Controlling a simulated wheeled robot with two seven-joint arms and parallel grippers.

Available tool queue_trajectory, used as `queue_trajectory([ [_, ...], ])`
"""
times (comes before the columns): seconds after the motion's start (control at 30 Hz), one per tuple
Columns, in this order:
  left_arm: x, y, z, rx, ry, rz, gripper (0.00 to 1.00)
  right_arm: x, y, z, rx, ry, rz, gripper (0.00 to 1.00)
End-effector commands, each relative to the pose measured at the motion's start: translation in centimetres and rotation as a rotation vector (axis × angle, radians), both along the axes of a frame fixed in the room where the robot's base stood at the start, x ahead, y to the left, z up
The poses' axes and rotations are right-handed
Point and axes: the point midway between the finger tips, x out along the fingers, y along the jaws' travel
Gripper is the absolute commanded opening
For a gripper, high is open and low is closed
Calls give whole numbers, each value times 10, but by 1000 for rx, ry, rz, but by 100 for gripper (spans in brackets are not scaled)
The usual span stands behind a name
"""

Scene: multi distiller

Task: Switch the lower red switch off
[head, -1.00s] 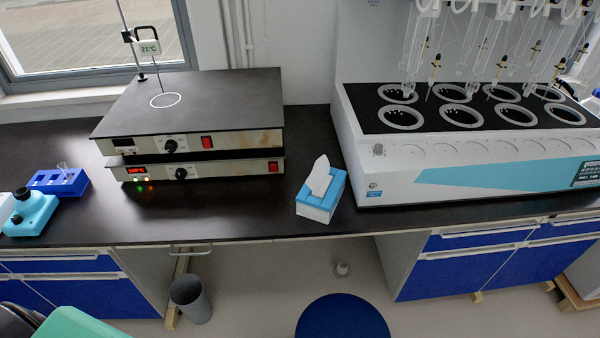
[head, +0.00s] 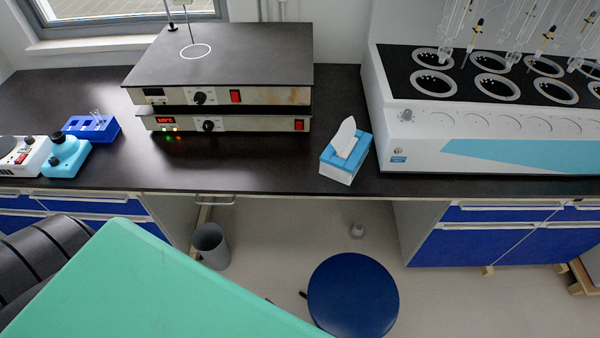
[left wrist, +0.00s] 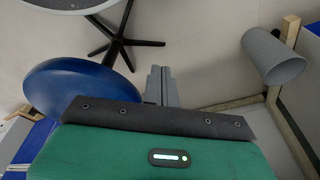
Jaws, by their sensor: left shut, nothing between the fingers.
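Two flat heating units are stacked on the dark bench in the head view. The lower red switch (head: 299,125) is at the right end of the lower unit (head: 255,126). The lower unit has a lit red display (head: 165,121) and small glowing lights below it. The upper unit (head: 268,97) has its own red switch (head: 235,97) and a dark display. My left gripper (left wrist: 160,72) shows in the left wrist view, shut and empty, over the floor and away from the switches. Its fingers are not seen in the head view. My right gripper is in neither view.
A tissue box (head: 346,154) stands right of the units, near the front edge. A large distiller (head: 480,125) stands further right. A blue rack (head: 91,128) and a small teal device (head: 67,155) are at left. Below are a blue stool (head: 353,297) and grey bin (head: 210,246).

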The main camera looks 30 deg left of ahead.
Motion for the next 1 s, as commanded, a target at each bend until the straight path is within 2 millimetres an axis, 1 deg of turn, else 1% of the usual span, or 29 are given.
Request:
queue_trajectory([
  [0.03, 7, -1, 19, -1, -10, 1, 0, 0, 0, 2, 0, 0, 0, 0],
  [0.17, 19, -3, 61, -3, -25, 4, 0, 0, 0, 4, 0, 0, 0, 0],
  [0.2, 22, -3, 75, -4, -30, 5, 0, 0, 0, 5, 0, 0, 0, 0],
  [0.27, 26, -4, 95, -4, -36, 6, 0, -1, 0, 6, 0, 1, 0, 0],
  [0.3, 28, -4, 109, -4, -41, 7, 0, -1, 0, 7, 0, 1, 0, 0],
  [0.37, 31, -4, 130, -5, -49, 8, 0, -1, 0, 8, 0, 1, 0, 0],
  [0.4, 32, -4, 145, -5, -54, 8, 0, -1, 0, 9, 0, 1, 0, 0],
  [0.57, 35, -2, 202, 5, -77, -4, 0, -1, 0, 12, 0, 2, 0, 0],
  [0.6, 36, -2, 216, 11, -86, -13, 0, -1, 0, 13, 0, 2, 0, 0],
  [0.67, 38, 0, 237, 28, -101, -37, 0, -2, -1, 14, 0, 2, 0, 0],
  [0.7, 41, 3, 252, 49, -117, -63, 0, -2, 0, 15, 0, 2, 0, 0],
  [0.77, 51, 8, 275, 109, -151, -136, 0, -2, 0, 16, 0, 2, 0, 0],
  [0.83, 64, 14, 285, 185, -181, -228, 0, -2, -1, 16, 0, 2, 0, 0],
  [0.97, 92, 25, 293, 339, -224, -405, 0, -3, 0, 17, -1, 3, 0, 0],
  [1.0, 102, 28, 294, 391, -234, -462, 0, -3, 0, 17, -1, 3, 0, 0],
])
